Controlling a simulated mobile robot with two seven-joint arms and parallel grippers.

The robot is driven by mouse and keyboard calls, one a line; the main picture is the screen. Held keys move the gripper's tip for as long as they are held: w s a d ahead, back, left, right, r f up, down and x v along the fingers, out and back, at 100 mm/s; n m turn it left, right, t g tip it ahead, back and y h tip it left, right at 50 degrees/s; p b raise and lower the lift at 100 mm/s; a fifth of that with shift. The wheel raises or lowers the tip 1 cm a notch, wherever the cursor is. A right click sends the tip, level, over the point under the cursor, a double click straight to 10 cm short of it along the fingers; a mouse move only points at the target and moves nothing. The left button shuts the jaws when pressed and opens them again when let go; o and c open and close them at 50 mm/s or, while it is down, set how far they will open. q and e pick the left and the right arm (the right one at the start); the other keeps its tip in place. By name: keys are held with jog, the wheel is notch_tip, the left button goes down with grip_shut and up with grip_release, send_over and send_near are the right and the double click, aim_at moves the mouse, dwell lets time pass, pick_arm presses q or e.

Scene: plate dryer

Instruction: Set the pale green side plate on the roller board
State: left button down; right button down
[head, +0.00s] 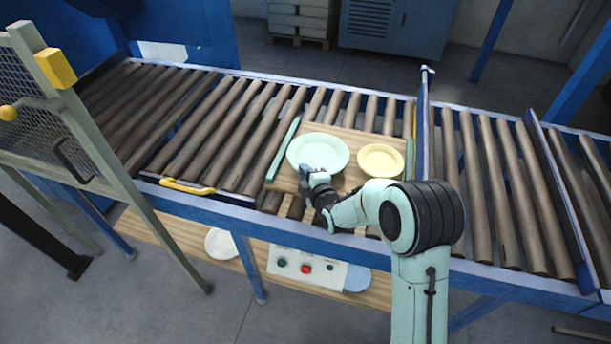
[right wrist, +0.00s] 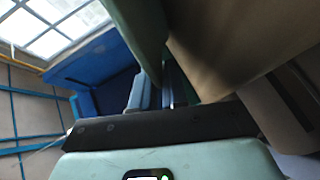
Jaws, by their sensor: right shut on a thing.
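The pale green side plate (head: 318,150) is over the left part of the wooden roller board (head: 282,182), which lies on the conveyor rollers. The plate looks about level; I cannot tell whether it touches the board or is slightly above it. My right gripper (head: 307,174) is shut on the plate's near rim. The right wrist view shows a green surface (right wrist: 140,28) close up, probably the plate, beside a brown surface. A pale yellow plate (head: 381,160) sits on the board's right part, beside the green plate. My left gripper is not in view.
A blue upright divider (head: 422,115) stands just right of the board. A mesh gate (head: 50,110) with yellow parts is at the left. Below the conveyor, a shelf (head: 170,232) carries a white round plate (head: 221,243) and a button box (head: 303,268). The rollers left of the board are clear.

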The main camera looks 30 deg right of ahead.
jog(key=shift+f, duration=0.3)
jog(key=c, duration=1.4)
grip_release()
jog(key=shift+s, duration=0.15)
jog(key=v, duration=1.1)
jog(key=shift+s+a, duration=0.15)
jog(key=shift+s, duration=0.2)
